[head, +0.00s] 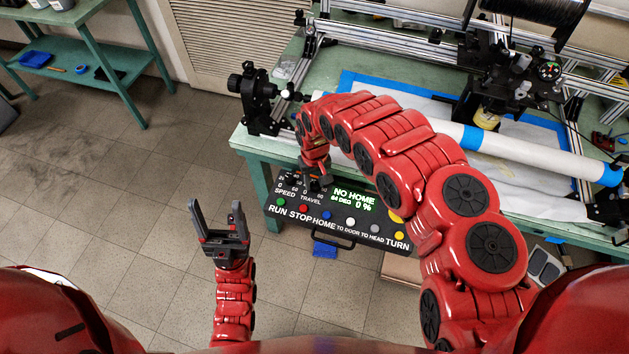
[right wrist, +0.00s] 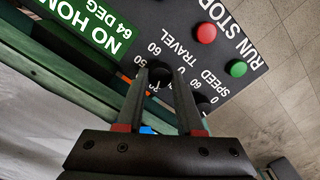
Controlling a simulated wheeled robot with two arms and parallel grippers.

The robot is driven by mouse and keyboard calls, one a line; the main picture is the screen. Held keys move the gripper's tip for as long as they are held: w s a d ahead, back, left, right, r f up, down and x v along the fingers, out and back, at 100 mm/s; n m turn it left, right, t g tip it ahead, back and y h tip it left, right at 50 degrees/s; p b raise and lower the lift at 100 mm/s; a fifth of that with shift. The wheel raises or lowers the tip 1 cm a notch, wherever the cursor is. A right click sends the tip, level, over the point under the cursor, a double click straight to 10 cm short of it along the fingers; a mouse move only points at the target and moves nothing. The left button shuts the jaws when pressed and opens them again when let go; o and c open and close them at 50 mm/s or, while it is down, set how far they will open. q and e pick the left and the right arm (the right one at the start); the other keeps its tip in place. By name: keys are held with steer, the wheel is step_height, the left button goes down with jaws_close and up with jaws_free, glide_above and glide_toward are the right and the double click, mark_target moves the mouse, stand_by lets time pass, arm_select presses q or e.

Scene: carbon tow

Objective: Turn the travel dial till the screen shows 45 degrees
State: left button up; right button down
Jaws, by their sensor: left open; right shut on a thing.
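The control panel (head: 337,217) has a screen (head: 353,199) reading NO HOME, 64 DEG and 0 %. The screen (right wrist: 92,26) also shows in part in the right wrist view. The black travel dial (right wrist: 159,75) is between my right fingertips, beside its TRAVEL label. My right gripper (head: 318,179) is shut on this dial, reaching down from above and covering most of it in the head view. The right gripper (right wrist: 166,78) shows its two fingers in the wrist view. My left gripper (head: 217,210) is open and empty, left of the panel over the floor.
The speed dial (right wrist: 203,103) sits close beside the right finger, partly hidden. Red (head: 303,208) and green (head: 282,201) buttons lie near the dials. Behind the panel, the green table (head: 262,147) carries a winding machine with a long white tube (head: 540,158).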

steer(key=c, duration=0.5)
jaws_free()
steer(key=shift+c, duration=0.2)
step_height(320, 180, up, 6)
steer(key=shift+w+f+b, duration=0.1)
steer(key=shift+f+b, duration=0.15)
steer(key=shift+b, duration=0.05)
step_height(320, 180, up, 3)
steer(key=shift+f+p, duration=0.1)
steer(key=shift+p, duration=0.5)
step_height(320, 180, up, 8)
steer(key=p, duration=0.7)
glide_above(315, 184)
steer(key=shift+a+r+p, duration=0.1)
steer(key=shift+r+p, duration=0.3)
steer(key=shift+r, duration=0.2)
